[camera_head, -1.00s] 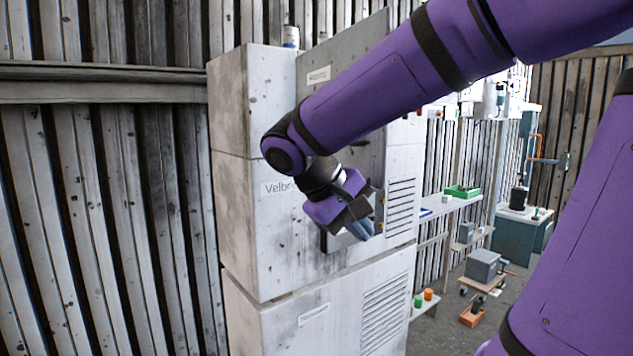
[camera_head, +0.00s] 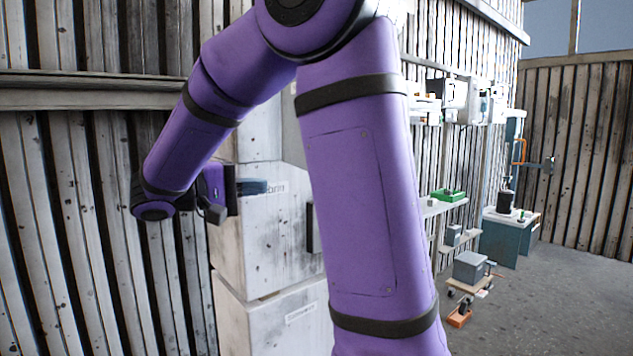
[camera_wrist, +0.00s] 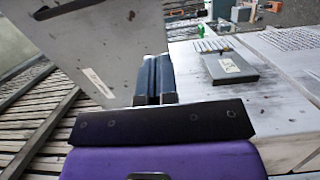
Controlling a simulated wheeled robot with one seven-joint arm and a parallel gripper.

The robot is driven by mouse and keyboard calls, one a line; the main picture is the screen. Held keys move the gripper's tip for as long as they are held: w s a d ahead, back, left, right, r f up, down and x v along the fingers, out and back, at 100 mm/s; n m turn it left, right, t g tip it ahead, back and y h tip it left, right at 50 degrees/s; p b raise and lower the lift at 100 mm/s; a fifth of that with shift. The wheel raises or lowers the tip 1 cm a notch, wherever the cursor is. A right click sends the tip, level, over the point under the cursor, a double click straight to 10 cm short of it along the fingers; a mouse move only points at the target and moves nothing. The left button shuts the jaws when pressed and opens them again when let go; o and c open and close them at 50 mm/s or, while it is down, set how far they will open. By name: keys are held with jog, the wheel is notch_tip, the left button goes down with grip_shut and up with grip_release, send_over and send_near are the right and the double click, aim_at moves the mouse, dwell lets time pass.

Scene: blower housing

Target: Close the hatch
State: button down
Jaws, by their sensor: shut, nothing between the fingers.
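The hatch appears to be the large grey speckled panel with a white label. It fills the upper left of the wrist view (camera_wrist: 105,45) and stands out at an angle from the cabinet (camera_wrist: 265,105). Contact cannot be told.
A smaller grey labelled plate (camera_wrist: 230,66) sits on the cabinet face. A plank wall (camera_head: 70,200) stands close on the left.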

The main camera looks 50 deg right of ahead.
jog(key=x, duration=1.3)
jog(key=shift+d, duration=0.15)
jog(key=shift+s+d, duration=0.1)
